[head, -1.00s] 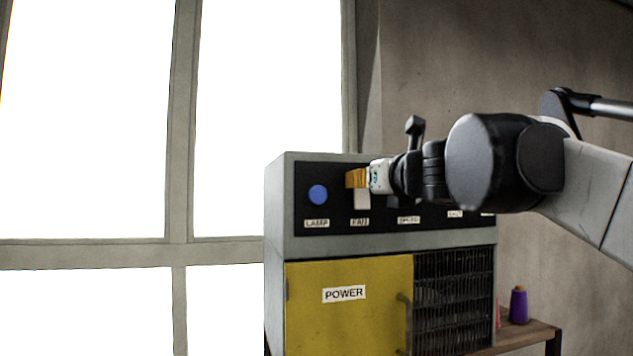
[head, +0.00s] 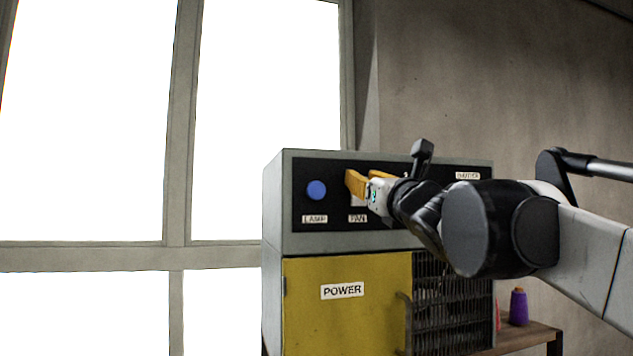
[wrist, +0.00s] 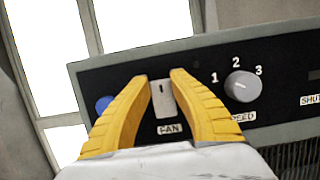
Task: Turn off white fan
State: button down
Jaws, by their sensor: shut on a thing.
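The white fan switch (wrist: 163,99) sits on the black panel above the label FAN, with a small dark mark near its top. My gripper (wrist: 159,76) has its yellow fingers shut on the switch, one on each side. In the head view my gripper (head: 361,177) reaches the panel from the right, tilted upward. There the switch is mostly hidden behind the fingers, and the FAN label (head: 358,218) shows below. I cannot tell the switch's on or off position.
A blue LAMP button (head: 316,190) is close left of the switch. A grey SPEED knob (wrist: 242,86) marked 1, 2, 3 is to the right. Below are a yellow POWER door (head: 345,310) and a dark grille (head: 450,300). A purple spool (head: 519,307) stands on a shelf.

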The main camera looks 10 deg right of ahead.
jog(key=c, duration=1.3)
grip_release()
jog(key=shift+o, duration=1.2)
jog(key=shift+w, duration=0.25)
jog(key=shift+s, duration=0.15)
jog(key=v, duration=1.1)
jog(key=shift+s, duration=0.4)
jog(key=shift+f, duration=0.2)
